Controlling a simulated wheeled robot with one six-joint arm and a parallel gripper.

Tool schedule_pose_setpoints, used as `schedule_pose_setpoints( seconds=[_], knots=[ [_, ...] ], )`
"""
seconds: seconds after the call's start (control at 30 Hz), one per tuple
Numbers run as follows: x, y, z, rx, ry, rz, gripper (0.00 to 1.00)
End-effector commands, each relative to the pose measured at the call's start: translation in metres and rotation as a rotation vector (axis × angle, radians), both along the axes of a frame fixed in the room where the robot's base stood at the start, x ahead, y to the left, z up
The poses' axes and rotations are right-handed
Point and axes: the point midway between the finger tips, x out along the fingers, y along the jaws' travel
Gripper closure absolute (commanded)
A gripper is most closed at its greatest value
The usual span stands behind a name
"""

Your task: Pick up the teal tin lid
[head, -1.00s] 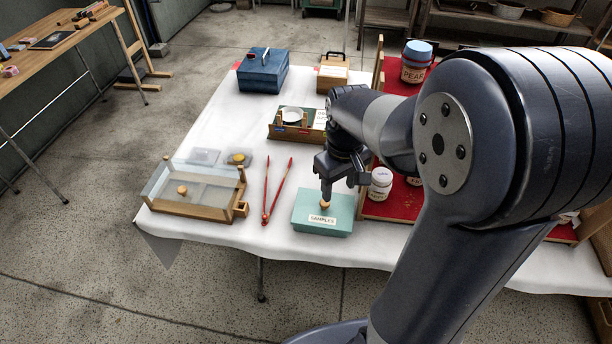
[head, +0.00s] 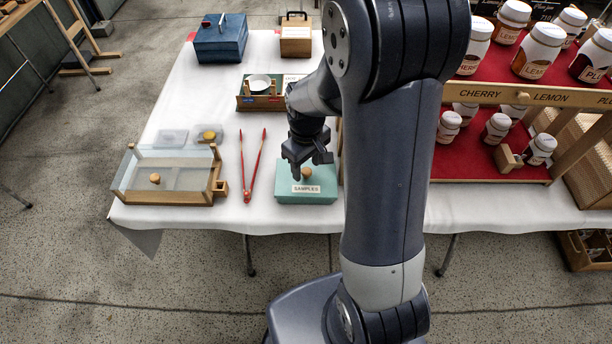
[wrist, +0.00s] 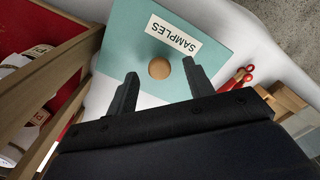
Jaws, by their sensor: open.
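The teal tin lid (head: 323,185) closes a teal tin at the front edge of the table. It has a round wooden knob (head: 306,174) and a "SAMPLES" label (head: 306,188). In the wrist view the lid (wrist: 207,25) fills the upper middle, with its knob (wrist: 159,68) between and a little beyond my fingers. My gripper (head: 303,170) is open and points down over the lid. Its fingertips (wrist: 159,70) also show in the wrist view, one to each side of the knob with space between. Exactly how high they are above the lid I cannot tell.
Red tongs (head: 256,165) lie left of the tin. A glass-topped wooden case (head: 165,198) stands farther left. A red tiered jar stand (head: 470,155) is to the right. A small wooden box with a dish (head: 258,104) is behind. White tablecloth is bare between them.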

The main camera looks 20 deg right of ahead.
Motion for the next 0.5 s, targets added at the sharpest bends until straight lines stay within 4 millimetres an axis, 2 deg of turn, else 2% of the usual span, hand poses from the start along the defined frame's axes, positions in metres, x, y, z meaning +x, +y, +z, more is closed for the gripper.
schedule_pose_setpoints(
  seconds=[0.1, 0.37, 0.5],
  knots=[
    [0.0005, -0.0001, -0.0127, 0.0, 0.0, 0.0, 0.5],
    [0.0007, -0.0001, -0.0151, 0.0, -0.001, 0.0, 0.5],
    [0.0007, -0.0001, -0.015, 0.0, -0.001, 0.0, 0.6]
  ],
)
